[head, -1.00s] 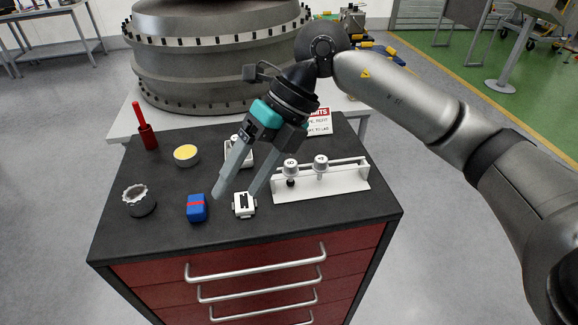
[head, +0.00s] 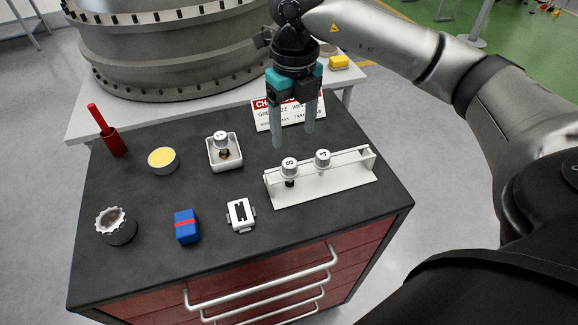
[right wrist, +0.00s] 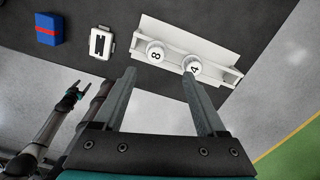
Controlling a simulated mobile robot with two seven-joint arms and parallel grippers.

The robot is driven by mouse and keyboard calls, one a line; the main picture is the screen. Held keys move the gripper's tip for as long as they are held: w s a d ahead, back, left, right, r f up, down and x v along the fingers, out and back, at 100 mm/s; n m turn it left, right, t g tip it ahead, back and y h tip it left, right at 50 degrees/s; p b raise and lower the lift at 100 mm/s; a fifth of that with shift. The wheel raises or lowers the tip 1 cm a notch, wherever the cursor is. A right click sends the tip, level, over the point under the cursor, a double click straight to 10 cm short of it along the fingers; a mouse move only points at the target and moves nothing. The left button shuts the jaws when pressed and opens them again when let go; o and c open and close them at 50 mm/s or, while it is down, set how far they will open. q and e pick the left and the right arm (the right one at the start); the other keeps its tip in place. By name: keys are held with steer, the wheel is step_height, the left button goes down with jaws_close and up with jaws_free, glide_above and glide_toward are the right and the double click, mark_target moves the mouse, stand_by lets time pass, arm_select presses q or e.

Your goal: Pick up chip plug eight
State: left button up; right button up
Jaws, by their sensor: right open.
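Chip plug eight (head: 289,166) has a white cap marked 8 and stands upright at the left of a white rack (head: 330,192). The plug marked 4 (head: 322,158) stands to its right in the same rack. My right gripper (head: 294,140) is open and empty, pointing down above and behind the rack. In the right wrist view, plug eight (right wrist: 155,54) and plug four (right wrist: 193,66) lie beyond the fingertips (right wrist: 158,72), with plug four near the right finger. My left gripper is not clearly visible in the head view.
A plug marked 1 (head: 221,140) sits in a white tray (head: 226,166). A white block (head: 240,215), a blue block with a red band (head: 187,227), a knobbed jar (head: 116,226), a yellow-topped tin (head: 163,160) and a red tool (head: 112,140) stand on the dark cart top. A sign (head: 265,117) stands behind the rack.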

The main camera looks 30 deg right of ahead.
mark_target(289, 163)
step_height(289, 163, down, 3)
steer(key=shift+f, duration=0.1)
steer(key=shift+a+f, duration=0.1)
steer(key=shift+f, duration=0.15)
steer(key=f, duration=0.3)
steer(key=f+p, duration=0.1)
steer(key=shift+a+f, duration=0.15)
steer(key=shift+a, duration=0.15)
steer(key=shift+f, duration=0.25)
arm_select(q)
steer(key=shift+w+d+r, duration=0.1)
steer(key=shift+w+r, duration=0.5)
steer(key=shift+w, duration=0.35)
arm_select(e)
steer(key=shift+c, duration=0.4)
arm_select(q)
steer(key=shift+s, duration=0.1)
arm_select(e)
jaws_close()
steer(key=shift+w, duration=0.1)
